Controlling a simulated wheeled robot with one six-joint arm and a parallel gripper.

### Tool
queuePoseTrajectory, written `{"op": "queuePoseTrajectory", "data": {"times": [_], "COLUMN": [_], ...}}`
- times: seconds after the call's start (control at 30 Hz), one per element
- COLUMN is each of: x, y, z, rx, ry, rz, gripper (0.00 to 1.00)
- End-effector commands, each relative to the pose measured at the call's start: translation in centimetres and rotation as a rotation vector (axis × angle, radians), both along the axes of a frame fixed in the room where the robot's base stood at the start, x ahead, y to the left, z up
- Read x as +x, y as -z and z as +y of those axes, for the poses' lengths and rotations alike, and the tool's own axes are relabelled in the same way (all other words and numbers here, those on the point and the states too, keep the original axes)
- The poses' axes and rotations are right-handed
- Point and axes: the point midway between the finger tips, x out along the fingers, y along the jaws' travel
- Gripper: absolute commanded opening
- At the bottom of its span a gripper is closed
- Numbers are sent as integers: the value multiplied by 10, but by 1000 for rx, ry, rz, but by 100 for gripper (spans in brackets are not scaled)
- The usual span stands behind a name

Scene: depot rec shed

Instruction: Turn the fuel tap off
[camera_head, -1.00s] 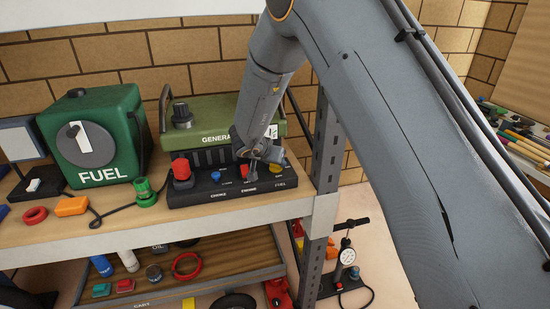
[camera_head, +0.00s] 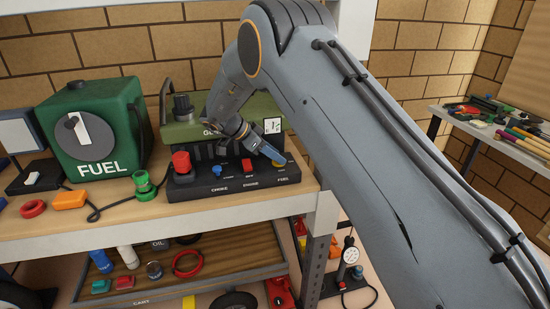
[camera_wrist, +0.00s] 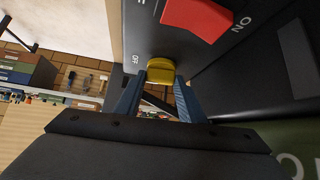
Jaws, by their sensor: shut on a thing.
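The fuel tap is a small yellow knob (camera_head: 283,161) at the right end of the black control panel, above the word FUEL. My gripper (camera_head: 274,156) reaches down to it from the upper left and partly hides it. In the wrist view the yellow knob (camera_wrist: 160,65) sits between the two blue fingers of my gripper (camera_wrist: 160,76), which are shut on it. Part of an "OFF" label shows just left of the knob there. The knob's exact turn position is hard to tell.
A red engine switch (camera_head: 247,165), a blue choke knob (camera_head: 217,171) and a red knob (camera_head: 182,162) stand left on the panel. The green generator (camera_head: 185,131) is behind. A green FUEL can (camera_head: 120,120) stands left. The shelf's metal post (camera_head: 314,262) is at right.

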Motion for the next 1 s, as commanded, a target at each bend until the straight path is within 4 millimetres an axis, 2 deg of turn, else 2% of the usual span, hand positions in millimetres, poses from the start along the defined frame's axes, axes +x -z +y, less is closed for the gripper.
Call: {"op": "queuePoseTrajectory", "data": {"times": [0.57, 0.6, 0.7, 1.0], "x": [1, 1, 1, 1], "y": [-1, -1, -1, -1], "z": [0, 0, 0, 0], "rx": [0, 0, 0, 0], "ry": [38, 38, 38, 37], "rz": [-2, -2, -2, -2], "gripper": [14, 38, 54, 55]}}
